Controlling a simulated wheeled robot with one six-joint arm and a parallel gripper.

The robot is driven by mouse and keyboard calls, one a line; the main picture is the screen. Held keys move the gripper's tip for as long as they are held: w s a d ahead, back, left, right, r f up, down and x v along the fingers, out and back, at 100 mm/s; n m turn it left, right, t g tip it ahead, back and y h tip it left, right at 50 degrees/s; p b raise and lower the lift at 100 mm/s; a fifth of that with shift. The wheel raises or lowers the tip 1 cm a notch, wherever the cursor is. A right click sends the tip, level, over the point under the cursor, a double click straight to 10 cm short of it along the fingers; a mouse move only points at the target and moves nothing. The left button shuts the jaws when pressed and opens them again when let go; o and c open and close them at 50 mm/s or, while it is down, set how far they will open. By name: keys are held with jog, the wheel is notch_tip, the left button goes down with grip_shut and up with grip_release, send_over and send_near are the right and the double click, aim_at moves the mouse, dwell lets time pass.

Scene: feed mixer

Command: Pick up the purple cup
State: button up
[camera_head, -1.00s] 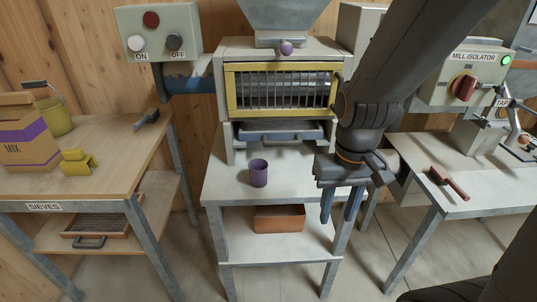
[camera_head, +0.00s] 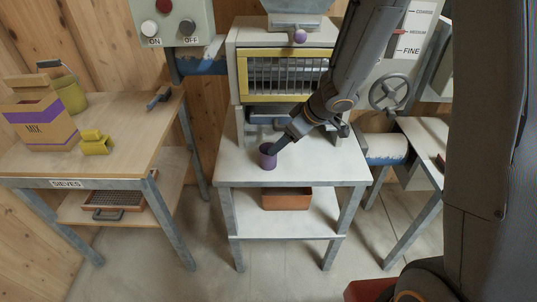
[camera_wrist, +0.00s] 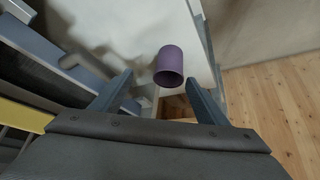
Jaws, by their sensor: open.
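The purple cup (camera_head: 268,157) stands upright on the white top of the middle table (camera_head: 315,165), in front of the mixer. My gripper (camera_head: 279,146) reaches down to the cup from the upper right, and its fingers overlap the cup's right side in the head view. In the wrist view the cup (camera_wrist: 169,66) lies beyond and between the two spread fingertips of my open gripper (camera_wrist: 160,82). The cup's open rim faces the wrist camera. Whether a finger touches the cup I cannot tell.
The mixer (camera_head: 285,75) with its yellow-framed grille rises behind the cup. An orange-brown box (camera_head: 287,199) sits on the lower shelf. The left table (camera_head: 120,140) holds a MIX box (camera_head: 38,125), a yellow object (camera_head: 95,143) and an olive bucket (camera_head: 70,95). Bare tabletop lies right of the cup.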

aim_at(268, 157)
jog(key=shift+n+g+y, duration=0.3)
jog(key=shift+g, duration=0.1)
jog(key=x, duration=0.5)
jog(key=s+a+b+x, duration=0.1)
jog(key=x, duration=0.2)
jog(key=shift+w+a+f, duration=0.1)
jog(key=shift+w, duration=0.05)
jog(key=c, duration=1.1)
